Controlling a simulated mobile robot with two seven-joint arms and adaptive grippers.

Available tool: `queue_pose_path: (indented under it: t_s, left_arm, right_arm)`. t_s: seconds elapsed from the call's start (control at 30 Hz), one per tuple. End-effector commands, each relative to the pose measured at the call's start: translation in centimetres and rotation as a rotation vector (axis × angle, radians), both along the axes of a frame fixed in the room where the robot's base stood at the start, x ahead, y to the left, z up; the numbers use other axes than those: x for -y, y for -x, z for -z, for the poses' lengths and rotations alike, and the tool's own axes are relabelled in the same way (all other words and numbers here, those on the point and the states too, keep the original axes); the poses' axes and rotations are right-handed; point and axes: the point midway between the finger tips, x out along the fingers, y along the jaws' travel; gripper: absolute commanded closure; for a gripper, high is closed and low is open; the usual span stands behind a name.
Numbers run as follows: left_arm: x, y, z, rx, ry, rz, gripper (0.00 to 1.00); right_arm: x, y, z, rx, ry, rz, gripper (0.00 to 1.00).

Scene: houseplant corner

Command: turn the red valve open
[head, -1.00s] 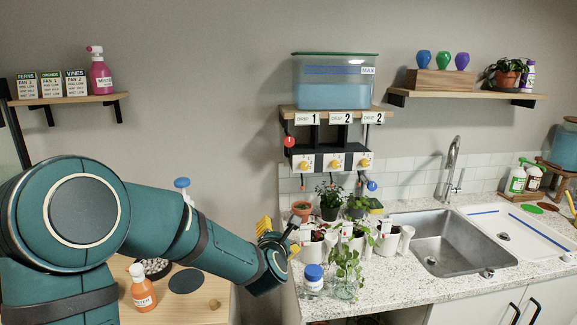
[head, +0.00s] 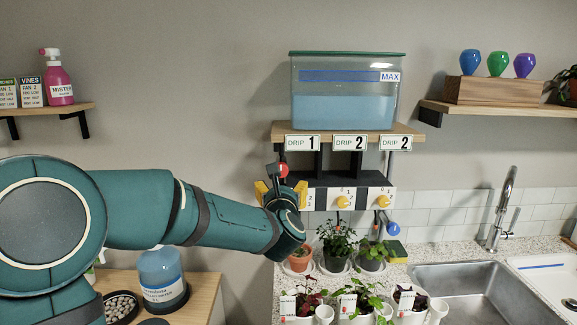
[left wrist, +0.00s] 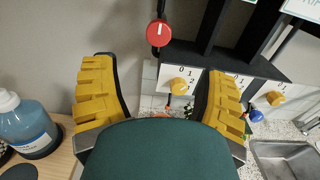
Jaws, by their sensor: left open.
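The red valve (head: 283,169) is a round knob with a pale stripe, at the left end of the dark drip rack under the water tank (head: 345,105). In the left wrist view the red valve (left wrist: 158,33) sits ahead of and above the gap between the fingers. My left gripper (head: 281,189) is just below the valve in the head view, partly hidden by its own wrist. Its yellow fingers (left wrist: 160,75) are spread wide with nothing between them, and they look apart from the valve. My right gripper is not in view.
Yellow dials (head: 343,202) sit on white panels below the valve; one dial (left wrist: 178,85) shows between my fingers in the wrist view. A blue knob (head: 392,229) hangs at right. Potted plants (head: 337,245) stand below. A blue bottle (left wrist: 25,125) is at left.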

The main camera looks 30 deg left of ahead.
Motion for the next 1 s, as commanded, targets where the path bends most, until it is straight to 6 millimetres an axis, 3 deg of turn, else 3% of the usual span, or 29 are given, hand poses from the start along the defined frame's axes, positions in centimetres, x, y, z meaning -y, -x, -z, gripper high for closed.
queue_pose_path:
  t_s: [0.17,0.63,1.0]
  left_arm:
    - [-1.1,-1.8,0.1,-0.003,-0.001,-0.001,0.27]
    - [-5.7,-9.4,0.1,-0.001,0.000,0.000,0.27]
    - [-7.1,-11.5,0.1,-0.001,0.000,0.001,0.27]
  right_arm:
    - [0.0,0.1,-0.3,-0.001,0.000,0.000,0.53]
    - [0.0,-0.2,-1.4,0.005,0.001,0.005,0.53]
    - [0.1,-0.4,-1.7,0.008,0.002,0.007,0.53]
